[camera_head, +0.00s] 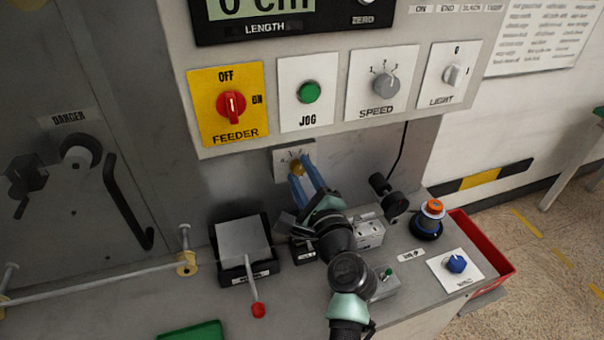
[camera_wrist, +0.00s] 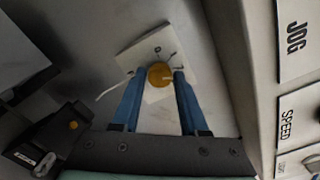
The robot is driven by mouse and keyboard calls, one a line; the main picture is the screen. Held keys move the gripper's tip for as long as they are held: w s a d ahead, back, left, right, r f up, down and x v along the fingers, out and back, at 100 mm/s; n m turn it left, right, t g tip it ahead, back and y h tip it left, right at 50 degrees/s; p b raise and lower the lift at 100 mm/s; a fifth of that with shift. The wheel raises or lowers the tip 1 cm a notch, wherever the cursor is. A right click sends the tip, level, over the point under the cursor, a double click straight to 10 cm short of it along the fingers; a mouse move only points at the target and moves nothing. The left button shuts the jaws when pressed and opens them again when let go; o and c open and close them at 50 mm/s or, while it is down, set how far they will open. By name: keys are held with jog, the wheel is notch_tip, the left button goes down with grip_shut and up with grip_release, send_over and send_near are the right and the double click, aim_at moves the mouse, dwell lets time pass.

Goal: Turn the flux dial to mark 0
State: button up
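The flux dial appears to be the round brass-yellow knob (camera_head: 296,168) on a small pale plate (camera_head: 281,158) below the control panel; its label is not readable. In the wrist view the knob (camera_wrist: 160,75) sits between my fingertips, with a 0 mark and short lines on the plate (camera_wrist: 180,48) beyond it. A thin pale line shows at the knob's right side; I cannot tell surely where the knob points. My gripper (camera_head: 299,170) has its two blue fingers on either side of the knob, seemingly touching both sides. It also shows in the wrist view (camera_wrist: 160,78).
The panel above carries a red feeder switch (camera_head: 231,106), a green jog button (camera_head: 308,92), a speed knob (camera_head: 385,84) and a light switch (camera_head: 454,75). A red-handled lever (camera_head: 257,309), an orange-topped button (camera_head: 432,210) and a blue knob (camera_head: 456,263) stand on the bench.

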grip_shut()
jog(key=shift+f+n+b, duration=0.1)
jog(key=shift+n+b, duration=0.2)
jog(key=shift+b, duration=0.05)
jog(key=n+b, duration=0.2)
jog(key=shift+f+n, duration=0.15)
jog(key=shift+n, duration=0.25)
jog(key=n+b, duration=0.4)
jog(key=n, duration=0.1)
jog(key=shift+n+b, duration=0.3)
jog(key=shift+b, duration=0.1)
jog(key=n+b, duration=0.3)
jog(key=n, duration=0.1)
jog(key=shift+b, duration=0.4)
jog(key=shift+r+n+b, duration=0.2)
jog(key=shift+n+b, duration=1.45)
jog(key=shift+n, duration=0.85)
